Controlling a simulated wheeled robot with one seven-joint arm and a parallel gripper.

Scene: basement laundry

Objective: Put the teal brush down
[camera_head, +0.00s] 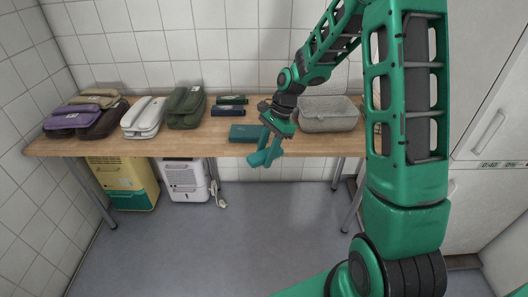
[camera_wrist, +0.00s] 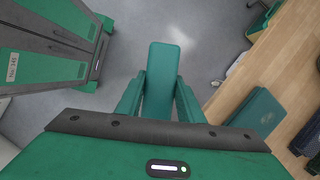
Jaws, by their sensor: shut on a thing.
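The teal brush (camera_head: 262,157) is in my gripper (camera_head: 270,140), just off the table's front edge in the head view. In the wrist view the brush (camera_wrist: 163,65) sticks out between the two green fingers of my gripper (camera_wrist: 160,88), with grey floor beneath it. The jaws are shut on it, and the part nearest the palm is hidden. The wooden table (camera_head: 210,144) stands along the tiled wall; in the wrist view its top (camera_wrist: 282,70) is to the right of the brush, apart from it.
A teal box (camera_head: 246,132) lies near the table's front edge, left of my gripper. A grey basket (camera_head: 328,122) is on the right. Dark cases (camera_head: 228,111) and several pouches (camera_head: 143,118) fill the left and back. Two appliances (camera_head: 184,180) stand beneath.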

